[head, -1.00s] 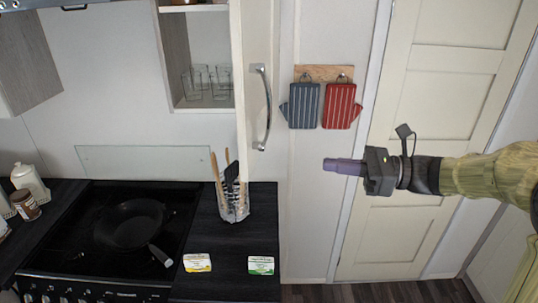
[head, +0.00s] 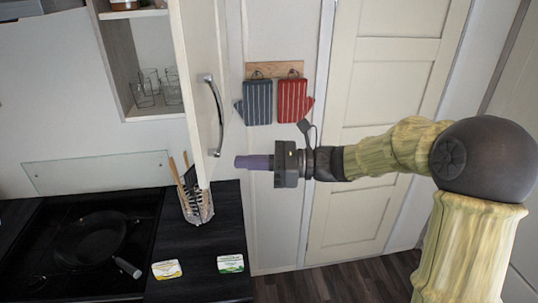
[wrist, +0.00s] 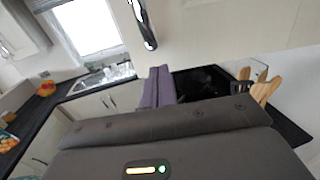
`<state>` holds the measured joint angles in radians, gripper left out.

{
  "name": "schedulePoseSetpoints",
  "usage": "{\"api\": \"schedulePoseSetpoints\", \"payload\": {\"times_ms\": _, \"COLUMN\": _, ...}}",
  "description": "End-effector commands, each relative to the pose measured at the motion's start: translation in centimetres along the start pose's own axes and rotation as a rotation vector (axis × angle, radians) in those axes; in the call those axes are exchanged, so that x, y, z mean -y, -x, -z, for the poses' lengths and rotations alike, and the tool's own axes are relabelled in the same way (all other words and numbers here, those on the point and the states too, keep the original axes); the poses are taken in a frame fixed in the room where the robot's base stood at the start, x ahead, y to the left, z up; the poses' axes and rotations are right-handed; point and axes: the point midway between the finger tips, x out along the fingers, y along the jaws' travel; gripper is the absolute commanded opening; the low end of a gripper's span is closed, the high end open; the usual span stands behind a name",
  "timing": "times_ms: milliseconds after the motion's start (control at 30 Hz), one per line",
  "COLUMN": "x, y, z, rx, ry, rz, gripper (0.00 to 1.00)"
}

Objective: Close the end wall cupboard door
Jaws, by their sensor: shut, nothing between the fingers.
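The end wall cupboard door (head: 200,60) stands open, seen nearly edge-on in the head view, with a curved metal handle (head: 216,115) on its right face. The open cupboard (head: 150,60) to its left shows glasses on a shelf. My gripper (head: 238,162) is shut and empty, its purple fingers pointing left, just below and right of the handle near the door's lower edge. I cannot tell whether it touches the door. In the wrist view the fingers (wrist: 158,72) are together, and the handle (wrist: 143,25) hangs above them, in front of the pale door face.
Below are a dark worktop (head: 225,215), a utensil holder (head: 197,203) and a hob with a black pan (head: 92,240). Blue (head: 257,102) and red (head: 294,101) oven mitts hang behind my gripper. A cream room door (head: 385,100) stands at the right.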

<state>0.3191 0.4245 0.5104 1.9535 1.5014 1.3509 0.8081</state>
Motion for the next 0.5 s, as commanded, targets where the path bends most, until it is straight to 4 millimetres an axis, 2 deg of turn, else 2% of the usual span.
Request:
{"api": "schedulePoseSetpoints", "payload": {"times_ms": 100, "x": -0.1, "y": -2.2, "z": -0.4, "rx": 0.000, "ry": -0.004, "rz": -0.004, "gripper": 0.00}}
{"api": "schedulePoseSetpoints", "payload": {"times_ms": 233, "x": -0.1, "y": -4.0, "z": -0.3, "rx": 0.000, "ry": -0.003, "rz": -0.004, "gripper": 0.00}}
{"api": "schedulePoseSetpoints", "payload": {"times_ms": 500, "x": -0.1, "y": -5.1, "z": 0.1, "rx": -0.001, "ry": -0.001, "rz": -0.001, "gripper": 0.00}}
